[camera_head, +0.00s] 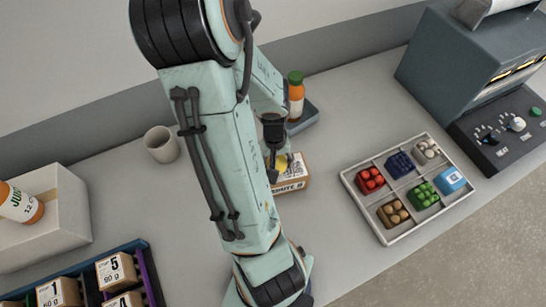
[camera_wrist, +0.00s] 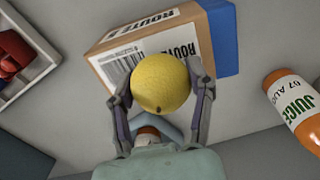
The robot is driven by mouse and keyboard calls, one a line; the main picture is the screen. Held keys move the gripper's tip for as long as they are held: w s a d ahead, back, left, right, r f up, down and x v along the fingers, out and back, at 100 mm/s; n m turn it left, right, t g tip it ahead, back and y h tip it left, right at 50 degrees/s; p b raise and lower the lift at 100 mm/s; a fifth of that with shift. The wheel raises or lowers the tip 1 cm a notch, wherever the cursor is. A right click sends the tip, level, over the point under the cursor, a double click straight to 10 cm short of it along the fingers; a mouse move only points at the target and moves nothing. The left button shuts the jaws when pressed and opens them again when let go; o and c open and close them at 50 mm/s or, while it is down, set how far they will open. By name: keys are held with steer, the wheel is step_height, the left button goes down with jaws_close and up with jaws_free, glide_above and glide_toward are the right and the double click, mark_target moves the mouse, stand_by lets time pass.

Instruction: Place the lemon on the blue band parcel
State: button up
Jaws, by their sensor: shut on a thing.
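The yellow lemon (camera_wrist: 160,83) is held between the two fingers of my gripper (camera_wrist: 161,92) in the wrist view. It also shows in the head view (camera_head: 281,163), partly hidden by my arm. The brown cardboard parcel (camera_head: 294,170) lies on the bench beside my gripper, with a white "ROUTE" label. In the wrist view the parcel (camera_wrist: 115,43) shows a blue band (camera_wrist: 222,40) at its right end. The lemon overlaps the parcel's labelled side in that view. I cannot tell whether they touch.
A compartment tray (camera_head: 376,221) of small coloured items stands right of the parcel. An orange juice bottle (camera_head: 296,98) stands behind my arm. A cup (camera_head: 161,144), a white box (camera_head: 70,215) with another bottle, and a rack of numbered boxes (camera_head: 140,258) are left. A grey machine (camera_head: 440,70) stands far right.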

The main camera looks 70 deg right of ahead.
steer(key=o, duration=1.2)
steer(key=shift+f, duration=0.15)
steer(key=r, duration=1.2)
steer(key=shift+w+a+r, duration=0.15)
steer(key=shift+w, duration=0.1)
steer(key=w+a+r+n+t+y, duration=0.1)
steer(key=w+a+r+n, duration=0.1)
steer(key=w+a+n, duration=0.5)
steer(key=a+n, duration=0.2)
steer(key=a, duration=0.4)
steer(key=s+a+r+n, duration=0.1)
steer(key=a+n, duration=0.1)
steer(key=a, duration=0.4)
steer(key=s+a+r+n, duration=0.1)
steer(key=a+n, duration=0.1)
steer(key=a, duration=0.4)
steer(key=shift+a+g, duration=0.15)
steer(key=shift+g, duration=0.15)
